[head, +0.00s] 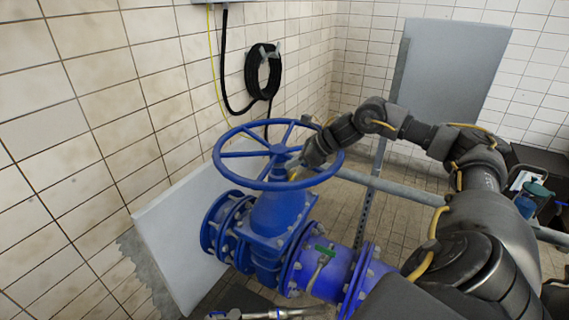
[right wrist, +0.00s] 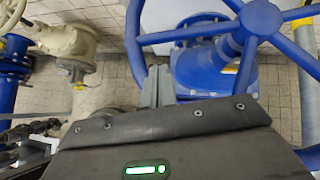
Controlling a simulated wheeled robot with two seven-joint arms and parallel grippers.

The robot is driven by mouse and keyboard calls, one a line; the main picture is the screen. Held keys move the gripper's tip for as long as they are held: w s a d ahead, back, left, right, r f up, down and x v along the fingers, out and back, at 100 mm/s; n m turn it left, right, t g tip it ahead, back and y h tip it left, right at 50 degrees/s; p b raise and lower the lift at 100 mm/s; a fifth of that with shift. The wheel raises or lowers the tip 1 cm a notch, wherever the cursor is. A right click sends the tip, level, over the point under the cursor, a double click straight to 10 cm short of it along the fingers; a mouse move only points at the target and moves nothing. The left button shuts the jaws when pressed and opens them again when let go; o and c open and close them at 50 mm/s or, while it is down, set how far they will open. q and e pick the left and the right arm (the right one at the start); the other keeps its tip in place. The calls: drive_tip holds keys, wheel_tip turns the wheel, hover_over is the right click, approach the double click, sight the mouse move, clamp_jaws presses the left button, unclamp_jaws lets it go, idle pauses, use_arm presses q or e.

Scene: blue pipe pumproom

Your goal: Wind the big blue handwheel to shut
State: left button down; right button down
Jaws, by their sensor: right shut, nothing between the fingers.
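The big blue handwheel (head: 278,149) lies roughly level on top of a blue gate valve (head: 275,215). Its hub and spokes also show in the right wrist view (right wrist: 262,18). My right gripper (head: 294,172) reaches in from the right over the wheel, its tip within the ring near the right-hand spokes. In the right wrist view its fingers (right wrist: 156,85) are together and empty, between the rim on the left and the hub on the right. I cannot tell whether they touch the rim or a spoke.
A white panel (head: 180,235) leans beside the valve at the left. A grey rail (head: 395,188) runs behind the wheel. A coiled black hose (head: 263,72) hangs on the tiled wall.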

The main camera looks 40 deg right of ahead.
drive_tip(key=p+x, duration=0.3)
drive_tip(key=x, duration=0.5)
drive_tip(key=shift+w, duration=0.25)
drive_tip(key=shift+a+f, duration=0.1)
drive_tip(key=shift+a, duration=0.05)
